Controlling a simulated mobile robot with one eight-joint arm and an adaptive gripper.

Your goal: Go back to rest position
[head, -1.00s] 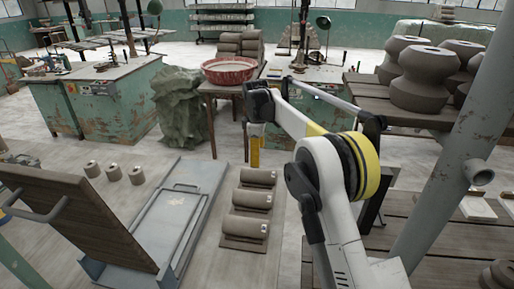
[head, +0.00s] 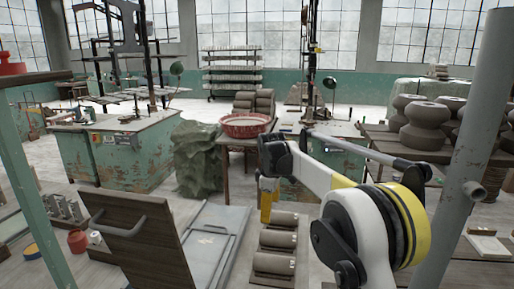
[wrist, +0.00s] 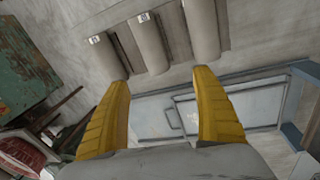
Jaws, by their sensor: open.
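A grey metal cart bed (head: 213,240) with a wooden upright panel (head: 135,232) stands left of the cylinders. A red basin (head: 246,125) sits on a wooden table behind. Shelves with clay pots (head: 428,125) and a grey post (head: 470,165) stand at the right.

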